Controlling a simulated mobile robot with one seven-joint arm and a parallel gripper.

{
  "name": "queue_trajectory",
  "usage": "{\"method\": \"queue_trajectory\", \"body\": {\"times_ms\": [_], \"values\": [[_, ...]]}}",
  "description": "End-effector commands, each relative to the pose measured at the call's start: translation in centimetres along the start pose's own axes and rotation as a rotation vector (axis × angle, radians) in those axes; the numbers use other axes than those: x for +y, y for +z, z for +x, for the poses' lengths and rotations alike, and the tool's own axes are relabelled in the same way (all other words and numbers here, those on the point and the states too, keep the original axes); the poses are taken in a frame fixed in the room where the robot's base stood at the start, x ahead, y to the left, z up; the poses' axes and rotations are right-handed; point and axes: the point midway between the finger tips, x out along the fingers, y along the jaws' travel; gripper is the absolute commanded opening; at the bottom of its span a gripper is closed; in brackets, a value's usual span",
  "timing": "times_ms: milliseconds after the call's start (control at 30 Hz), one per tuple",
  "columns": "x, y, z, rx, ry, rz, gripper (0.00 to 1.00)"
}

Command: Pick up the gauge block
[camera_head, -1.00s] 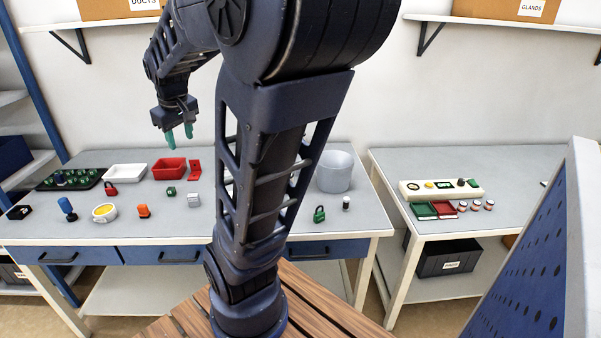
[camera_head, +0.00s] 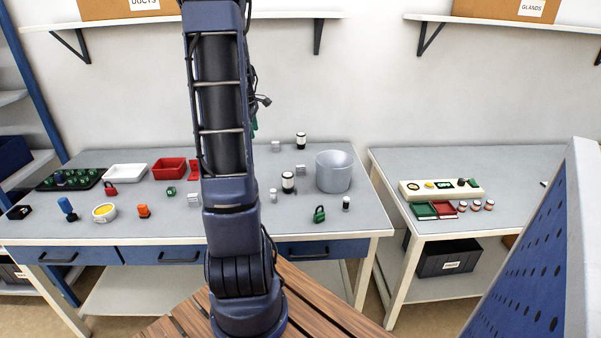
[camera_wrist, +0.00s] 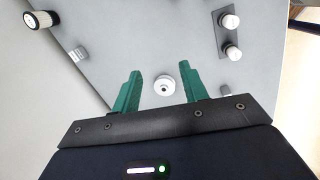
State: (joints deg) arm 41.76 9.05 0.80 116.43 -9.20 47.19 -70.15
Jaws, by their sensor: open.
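Small pale grey blocks, which look like gauge blocks, stand on the long table: one near the back (camera_head: 275,147) and one beside the black-and-white jar (camera_head: 300,170). I cannot tell which is the task's gauge block. In the wrist view a small grey block with dark marks (camera_wrist: 77,54) lies at upper left, outside the jaws. My gripper (camera_wrist: 160,92) is open and empty, its green fingers apart. A round white-topped item (camera_wrist: 163,85) shows below, between the fingers. In the head view my arm hides most of the gripper; a bit of green finger shows.
A jar (camera_head: 288,182), a grey bucket (camera_head: 333,172), a green padlock (camera_head: 319,214) and a small white-topped item (camera_head: 272,195) stand nearby. Red trays (camera_head: 169,169) and small parts are at left. In the wrist view a dark plate (camera_wrist: 229,45) holds two white-topped pieces.

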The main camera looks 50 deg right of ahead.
Motion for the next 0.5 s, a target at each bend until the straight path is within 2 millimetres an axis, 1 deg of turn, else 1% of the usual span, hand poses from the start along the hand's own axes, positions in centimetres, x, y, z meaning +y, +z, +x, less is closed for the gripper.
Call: {"method": "queue_trajectory", "body": {"times_ms": [33,167,200,300,400,500], "values": [[1.4,1.4,1.7,-0.010,-0.015,-0.015,0.44],[4.2,4.9,5.6,-0.029,-0.045,-0.079,0.44],[5.0,6.1,6.9,-0.034,-0.055,-0.098,0.44],[6.7,9.0,10.0,-0.043,-0.080,-0.146,0.44],[7.9,11.6,12.8,-0.047,-0.101,-0.187,0.44],[8.7,13.6,14.8,-0.050,-0.116,-0.220,0.44]]}}
